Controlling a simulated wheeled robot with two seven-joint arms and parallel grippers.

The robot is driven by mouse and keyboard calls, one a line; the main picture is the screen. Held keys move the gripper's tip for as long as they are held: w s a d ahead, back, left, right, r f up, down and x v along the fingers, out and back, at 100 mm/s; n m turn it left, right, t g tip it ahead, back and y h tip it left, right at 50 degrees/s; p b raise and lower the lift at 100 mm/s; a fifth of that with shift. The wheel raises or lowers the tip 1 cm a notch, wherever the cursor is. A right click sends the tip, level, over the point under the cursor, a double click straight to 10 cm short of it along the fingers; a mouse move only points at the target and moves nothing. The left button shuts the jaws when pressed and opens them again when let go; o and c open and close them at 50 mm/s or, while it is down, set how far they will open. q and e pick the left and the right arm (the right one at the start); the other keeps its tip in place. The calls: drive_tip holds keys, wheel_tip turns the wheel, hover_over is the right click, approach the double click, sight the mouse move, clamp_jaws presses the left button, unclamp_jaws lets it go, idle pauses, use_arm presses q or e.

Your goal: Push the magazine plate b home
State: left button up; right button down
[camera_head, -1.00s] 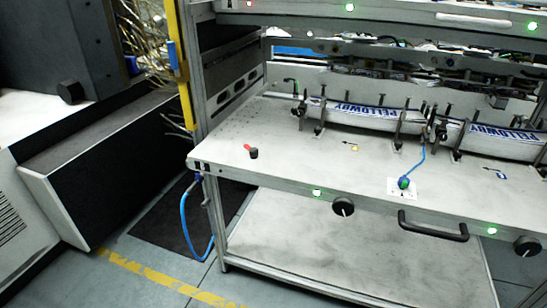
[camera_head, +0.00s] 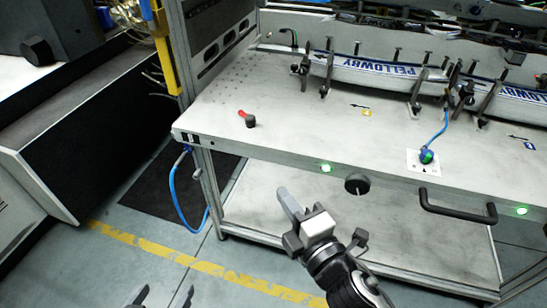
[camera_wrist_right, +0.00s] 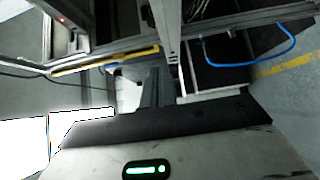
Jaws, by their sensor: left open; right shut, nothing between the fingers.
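Two label magazines stand along the back of the worktop in the head view. The left label stack (camera_head: 385,70) and the right label stack (camera_head: 522,96) are white with blue PELLOWBY print, between dark upright plates and posts. A yellow marker with an arrow (camera_head: 366,112) is in front of the left one, a blue marker (camera_head: 529,146) in front of the right one. Their letters are too small to read, so I cannot tell which plate is b. My right gripper (camera_head: 289,204) is shut and empty, in front of the bench edge. My left gripper (camera_head: 163,296) is open at the bottom edge, mostly cut off.
A black knob (camera_head: 357,184) and a black handle (camera_head: 457,209) stick out from the bench front. A red-levered knob (camera_head: 248,119) and a blue-cabled button (camera_head: 427,157) are on the worktop. A blue hose (camera_head: 173,200) hangs at the left corner.

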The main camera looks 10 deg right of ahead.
approach(265, 147)
drive_tip(key=w+a, duration=0.2)
drive_tip(key=a, duration=0.2)
drive_tip(key=shift+w+d+p, duration=0.25)
drive_tip(key=shift+w+d, duration=0.35)
drive_tip(key=shift+w, duration=0.3)
drive_tip(key=shift+w+d+p, duration=0.2)
drive_tip(key=shift+w+d, duration=0.4)
drive_tip(key=shift+w, duration=0.3)
